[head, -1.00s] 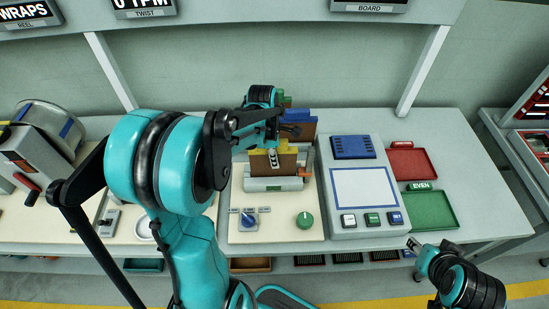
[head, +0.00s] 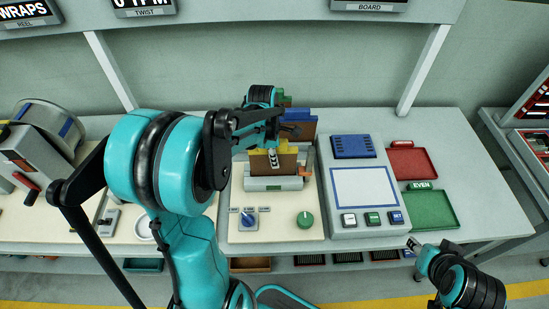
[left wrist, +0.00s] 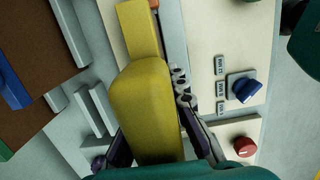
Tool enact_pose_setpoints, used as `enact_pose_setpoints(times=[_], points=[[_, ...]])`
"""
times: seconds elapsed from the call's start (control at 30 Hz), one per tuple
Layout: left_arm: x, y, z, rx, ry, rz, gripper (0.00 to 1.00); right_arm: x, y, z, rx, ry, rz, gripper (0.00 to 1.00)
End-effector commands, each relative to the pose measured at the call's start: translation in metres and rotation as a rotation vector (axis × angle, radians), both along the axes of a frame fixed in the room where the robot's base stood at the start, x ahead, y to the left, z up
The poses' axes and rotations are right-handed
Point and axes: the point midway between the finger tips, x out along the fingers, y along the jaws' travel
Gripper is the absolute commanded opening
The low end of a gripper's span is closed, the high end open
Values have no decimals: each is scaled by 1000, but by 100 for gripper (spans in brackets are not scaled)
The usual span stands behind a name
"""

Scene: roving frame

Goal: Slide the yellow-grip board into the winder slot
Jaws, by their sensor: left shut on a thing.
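The yellow-grip board (head: 288,165) is brown with a stepped yellow top edge. It stands upright at the grey winder block (head: 262,184), its lower edge hidden behind the block's front, so I cannot tell how deep it sits in the slot. My left gripper (head: 274,147) is at the yellow grip from above. In the left wrist view the yellow grip (left wrist: 147,100) lies between the two fingers, which are shut on it. My right gripper (head: 411,243) is off the table's front edge at lower right, small and apart from everything; its opening is unclear.
A blue-grip board (head: 301,114) and a green-grip one stand behind. A thin orange piece (head: 309,157) stands right of the winder block. A control panel (head: 363,190), red tray (head: 411,147) and green tray (head: 430,191) lie to the right. A blue knob (head: 249,220) and green knob (head: 305,220) sit in front.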

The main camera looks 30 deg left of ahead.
Motion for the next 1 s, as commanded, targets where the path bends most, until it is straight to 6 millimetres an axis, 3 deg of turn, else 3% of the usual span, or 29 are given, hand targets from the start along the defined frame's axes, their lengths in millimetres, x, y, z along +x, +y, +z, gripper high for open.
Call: enact_pose_setpoints(times=[0.7, 0.73, 0.8, 1.0], points=[[0, 0, -16, 0, 0, 0, 0, 0, 0, -13, 0, 0, 0, 40], [0, 0, -16, 0, 0, 0, 16, 0, 0, -13, 0, 0, 0, 40], [0, 0, -16, 0, 0, 0, 34, 0, 0, -13, 0, 0, 0, 40], [0, 0, -16, 0, 0, 0, 37, 0, 0, -13, 0, 0, 0, 40]])
